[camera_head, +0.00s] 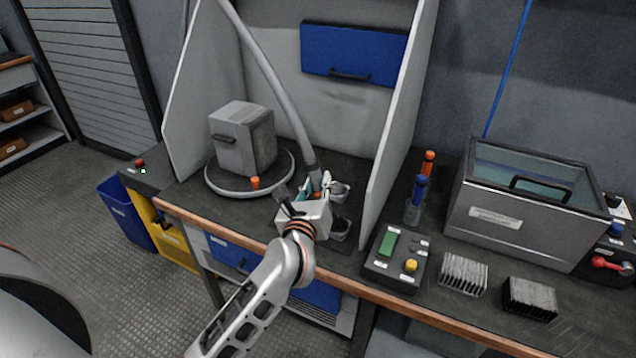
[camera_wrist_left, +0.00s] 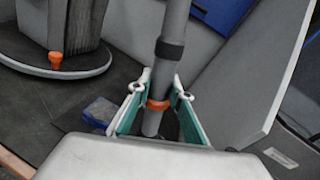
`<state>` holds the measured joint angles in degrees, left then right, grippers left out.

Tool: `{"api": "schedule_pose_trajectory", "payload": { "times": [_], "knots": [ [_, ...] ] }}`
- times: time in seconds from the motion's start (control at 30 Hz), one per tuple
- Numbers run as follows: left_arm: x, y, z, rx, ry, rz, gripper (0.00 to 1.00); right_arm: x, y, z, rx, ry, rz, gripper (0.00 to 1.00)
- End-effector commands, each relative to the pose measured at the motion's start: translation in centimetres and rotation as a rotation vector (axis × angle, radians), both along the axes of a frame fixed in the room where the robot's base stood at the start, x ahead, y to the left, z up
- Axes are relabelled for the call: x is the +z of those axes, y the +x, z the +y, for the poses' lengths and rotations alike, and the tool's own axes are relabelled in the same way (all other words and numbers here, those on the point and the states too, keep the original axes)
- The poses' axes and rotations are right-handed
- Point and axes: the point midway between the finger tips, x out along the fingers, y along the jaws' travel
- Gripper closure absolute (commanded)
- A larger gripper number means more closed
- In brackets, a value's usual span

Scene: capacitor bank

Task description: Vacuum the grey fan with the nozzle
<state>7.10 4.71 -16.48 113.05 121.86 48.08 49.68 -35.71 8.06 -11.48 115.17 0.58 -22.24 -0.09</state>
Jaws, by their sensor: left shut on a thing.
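My left gripper (camera_head: 318,185) is shut on the grey nozzle at the end of the hose. In the left wrist view the nozzle (camera_wrist_left: 155,118) stands between the fingers, with an orange ring at the grip and a dark band higher up. Its tip is hidden behind my gripper. No thing is plainly recognisable as the grey fan. A grey box with a dark handle (camera_head: 243,138) stands on the round turntable (camera_head: 222,186), left of my gripper. My right gripper is not in view.
The hose (camera_head: 270,75) runs up from my gripper. Light side panels (camera_head: 398,115) flank the bay. A button box (camera_head: 395,258), two finned blocks (camera_head: 463,275) and a glass-topped tank (camera_head: 520,215) stand to the right. An orange knob (camera_head: 255,182) sits at the turntable's front.

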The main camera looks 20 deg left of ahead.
Motion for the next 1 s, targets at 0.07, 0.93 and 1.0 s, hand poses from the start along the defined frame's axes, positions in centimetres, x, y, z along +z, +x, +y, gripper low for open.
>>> {"api": "schedule_pose_trajectory", "payload": {
  "times": [0.07,0.93,1.0],
  "knots": [
    [0.1,0.0,0.0,0.0,0.0,-0.002,1.0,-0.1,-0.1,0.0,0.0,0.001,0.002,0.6],
    [0.1,-0.2,-2.9,0.0,0.0,-0.001,1.0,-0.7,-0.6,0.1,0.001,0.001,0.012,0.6],
    [0.1,-0.2,-2.9,0.001,0.0,-0.002,1.0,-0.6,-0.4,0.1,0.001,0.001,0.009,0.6]
  ]
}}
